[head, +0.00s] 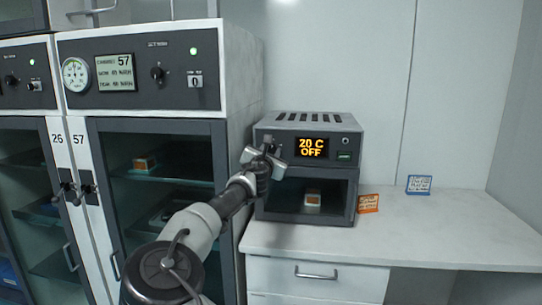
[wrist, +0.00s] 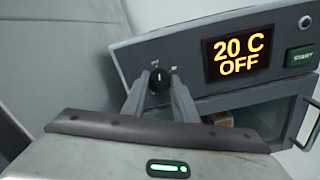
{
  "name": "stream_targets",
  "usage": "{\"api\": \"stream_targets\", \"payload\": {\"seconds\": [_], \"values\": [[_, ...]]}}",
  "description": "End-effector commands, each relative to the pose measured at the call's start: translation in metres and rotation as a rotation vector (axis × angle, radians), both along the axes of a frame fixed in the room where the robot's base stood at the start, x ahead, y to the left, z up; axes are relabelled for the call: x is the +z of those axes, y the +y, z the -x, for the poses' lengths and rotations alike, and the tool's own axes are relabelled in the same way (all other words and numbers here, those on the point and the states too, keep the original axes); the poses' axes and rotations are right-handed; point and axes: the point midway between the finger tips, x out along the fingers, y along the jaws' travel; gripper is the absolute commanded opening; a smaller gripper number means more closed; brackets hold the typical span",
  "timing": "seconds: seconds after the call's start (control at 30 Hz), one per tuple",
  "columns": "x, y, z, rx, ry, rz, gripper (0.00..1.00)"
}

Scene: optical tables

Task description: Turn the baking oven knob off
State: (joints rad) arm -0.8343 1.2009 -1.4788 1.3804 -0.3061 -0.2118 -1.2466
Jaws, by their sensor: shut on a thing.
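The baking oven (head: 346,172) is a small dark grey box on the white counter. In the head view my gripper (head: 266,150) covers the knob and the panel's left part.
An orange-and-white box (head: 313,198) sits behind the oven's glass door. Orange (head: 368,203) and blue (head: 419,184) cards stand on the counter to the right. A tall cabinet numbered 57 (head: 232,200) stands close on the left. The counter's right side is clear.

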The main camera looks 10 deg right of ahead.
Motion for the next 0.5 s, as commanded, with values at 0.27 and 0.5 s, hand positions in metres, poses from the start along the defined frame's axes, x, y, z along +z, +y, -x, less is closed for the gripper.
{"api": "stream_targets", "payload": {"seconds": [0.27,0.5], "values": [[-0.0012,-0.0005,0.0001,-0.001,0.047,0.144,0.04],[-0.0007,-0.0003,0.0000,-0.001,0.065,0.200,0.04]]}}
